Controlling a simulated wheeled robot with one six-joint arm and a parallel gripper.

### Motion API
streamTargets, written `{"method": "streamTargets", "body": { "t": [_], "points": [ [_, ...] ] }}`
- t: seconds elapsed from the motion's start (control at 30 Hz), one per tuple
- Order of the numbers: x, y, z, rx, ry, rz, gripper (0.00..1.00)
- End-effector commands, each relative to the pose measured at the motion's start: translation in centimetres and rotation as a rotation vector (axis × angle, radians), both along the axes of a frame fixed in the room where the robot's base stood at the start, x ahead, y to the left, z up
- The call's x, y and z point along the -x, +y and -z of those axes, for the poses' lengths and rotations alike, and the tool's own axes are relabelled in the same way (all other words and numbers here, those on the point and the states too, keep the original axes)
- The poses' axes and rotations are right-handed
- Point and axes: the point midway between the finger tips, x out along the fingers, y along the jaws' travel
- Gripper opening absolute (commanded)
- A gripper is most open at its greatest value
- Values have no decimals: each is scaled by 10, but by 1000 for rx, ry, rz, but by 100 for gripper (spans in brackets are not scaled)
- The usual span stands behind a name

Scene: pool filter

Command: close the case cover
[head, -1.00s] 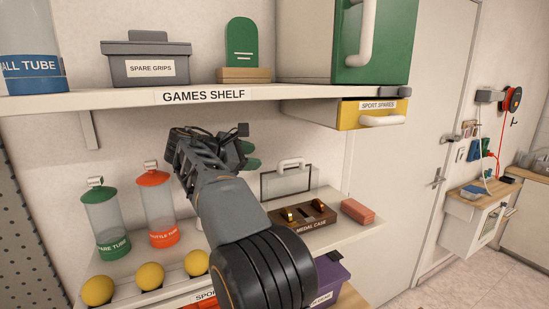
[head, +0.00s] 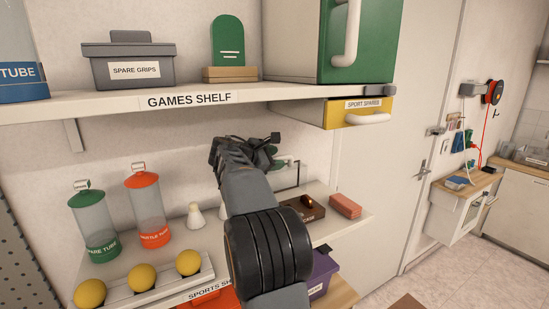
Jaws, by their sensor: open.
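The medal case (head: 315,214) is a brown box on the lower shelf, with a gold medal showing in it. My arm hides its left part. The clear case cover (head: 298,174) stands raised behind the case; only its dark right edge and part of its handle show. My gripper (head: 274,152) is open, at the height of the cover's handle in the picture, with green fingertips partly hidden by its own body. I cannot tell whether it touches the cover.
A red block stack (head: 345,206) sits right of the case. White shuttlecocks (head: 196,215), tubes (head: 146,210) and yellow balls (head: 142,278) are to the left. The games shelf (head: 190,100) and yellow sport spares drawer (head: 357,112) overhang above.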

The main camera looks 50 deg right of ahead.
Motion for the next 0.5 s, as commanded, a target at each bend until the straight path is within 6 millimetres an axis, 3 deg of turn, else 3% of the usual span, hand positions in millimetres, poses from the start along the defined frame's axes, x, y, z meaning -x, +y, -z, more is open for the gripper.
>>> {"method": "streamTargets", "body": {
  "t": [0.33,0.5],
  "points": [
    [0,-2,1,0,0,0,46],
    [0,-2,1,0,0,0,30]
  ]
}}
